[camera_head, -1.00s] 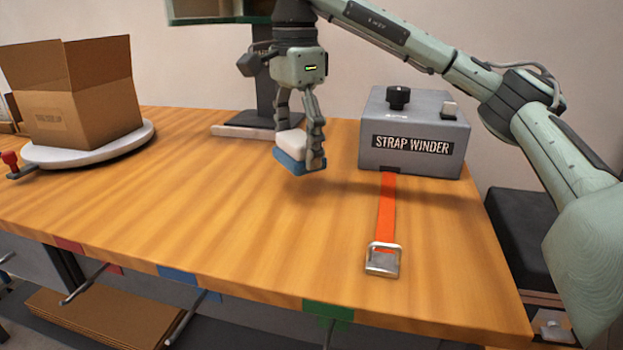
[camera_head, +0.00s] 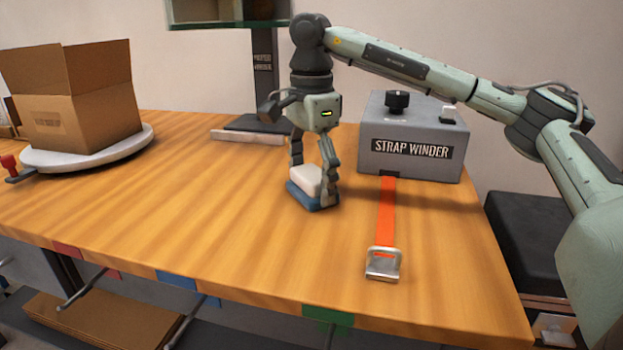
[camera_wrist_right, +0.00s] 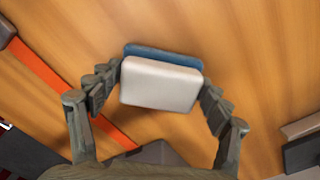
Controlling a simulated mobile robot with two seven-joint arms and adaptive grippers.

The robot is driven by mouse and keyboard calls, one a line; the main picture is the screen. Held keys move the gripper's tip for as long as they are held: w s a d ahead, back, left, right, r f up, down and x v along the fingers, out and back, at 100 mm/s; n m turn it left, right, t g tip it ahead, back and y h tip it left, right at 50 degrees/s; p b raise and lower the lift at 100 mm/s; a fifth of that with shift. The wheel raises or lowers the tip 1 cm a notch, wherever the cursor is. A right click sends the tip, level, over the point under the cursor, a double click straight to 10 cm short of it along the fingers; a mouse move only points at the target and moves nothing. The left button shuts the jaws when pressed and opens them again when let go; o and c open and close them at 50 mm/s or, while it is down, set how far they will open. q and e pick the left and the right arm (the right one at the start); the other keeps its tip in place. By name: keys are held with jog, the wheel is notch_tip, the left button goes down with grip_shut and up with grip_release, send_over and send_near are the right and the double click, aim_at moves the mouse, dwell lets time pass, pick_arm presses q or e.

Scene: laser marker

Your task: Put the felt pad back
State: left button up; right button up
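The felt pad (camera_head: 314,200) is a block with a white upper part and a blue base. My right gripper (camera_head: 313,184) points down and is shut on it, one finger on each side. In the right wrist view the felt pad (camera_wrist_right: 160,84) sits between the fingertips of the right gripper (camera_wrist_right: 161,82), blue edge at the far side. The pad is low over the middle of the wooden table, left of the orange strap; I cannot tell whether its base touches the wood. My left gripper is out of view.
A grey strap winder (camera_head: 412,140) stands right, its orange strap (camera_head: 386,215) and metal buckle (camera_head: 383,264) lying forward. A cardboard box (camera_head: 75,110) sits on a round white turntable (camera_head: 110,155) at left. A dark post with a pale plate (camera_head: 248,137) stands behind. The table's left-middle is clear.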

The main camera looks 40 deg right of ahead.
aim_at(311, 173)
jog(key=o, duration=0.4)
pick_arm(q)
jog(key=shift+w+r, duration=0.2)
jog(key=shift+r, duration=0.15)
pick_arm(e)
jog(key=shift+r, duration=0.1)
jog(key=shift+r, duration=0.25)
notch_tip(311, 173, up, 7)
jog(key=shift+r+p, duration=0.1)
jog(key=shift+p, duration=0.5)
pick_arm(q)
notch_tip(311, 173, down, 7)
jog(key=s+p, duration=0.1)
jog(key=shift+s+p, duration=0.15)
jog(key=shift+p, duration=0.2)
pick_arm(e)
notch_tip(311, 173, up, 4)
jog(key=shift+r, duration=0.2)
